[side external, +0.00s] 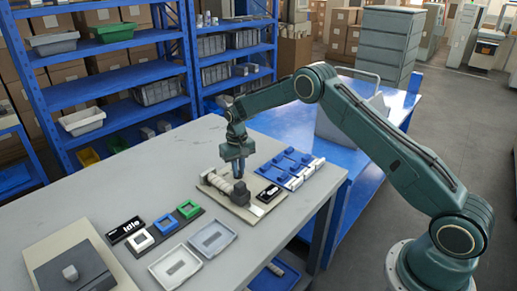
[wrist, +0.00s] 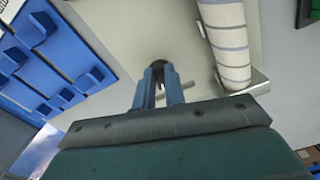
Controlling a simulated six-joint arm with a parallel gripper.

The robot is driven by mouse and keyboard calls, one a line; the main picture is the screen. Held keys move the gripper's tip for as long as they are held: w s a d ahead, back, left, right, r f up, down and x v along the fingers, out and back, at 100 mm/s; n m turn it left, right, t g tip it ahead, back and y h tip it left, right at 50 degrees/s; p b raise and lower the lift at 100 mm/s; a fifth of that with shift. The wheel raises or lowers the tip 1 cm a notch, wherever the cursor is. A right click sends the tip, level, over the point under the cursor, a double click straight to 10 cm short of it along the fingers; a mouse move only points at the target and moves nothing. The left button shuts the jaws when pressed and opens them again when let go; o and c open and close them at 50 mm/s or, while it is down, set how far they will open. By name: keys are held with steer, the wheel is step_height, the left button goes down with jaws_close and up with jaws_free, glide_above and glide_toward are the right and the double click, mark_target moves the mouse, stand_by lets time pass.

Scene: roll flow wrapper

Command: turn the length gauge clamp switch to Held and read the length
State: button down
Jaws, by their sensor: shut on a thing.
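My gripper (side external: 239,173) points down over the far side of a beige base plate (side external: 208,178). In the wrist view, my gripper's blue fingers (wrist: 160,90) are close together on a small dark round knob (wrist: 158,66), seemingly the clamp switch. The fingers hide most of it, and I cannot read its setting. A pale banded roll (side external: 222,183) lies on the plate beside the fingers, and its stripes show in the wrist view (wrist: 228,42). A dark grey block (side external: 240,194) stands at the roll's near end. A small black display (side external: 268,192) sits right of it; its text is too small to read.
A blue fixture (side external: 290,165) with white pieces lies right of the plate. Nearer are a black "Idle" sign (side external: 124,229), white, blue and green blocks (side external: 188,209), and two shallow trays (side external: 212,239). A knobbed box (side external: 72,272) stands front left. The table's back left is clear.

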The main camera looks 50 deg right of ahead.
steer(key=shift+r+m, duration=0.1)
steer(key=shift+m, duration=1.2)
steer(key=c, duration=1.5)
jaws_free()
steer(key=shift+o, duration=0.2)
step_height(320, 180, up, 14)
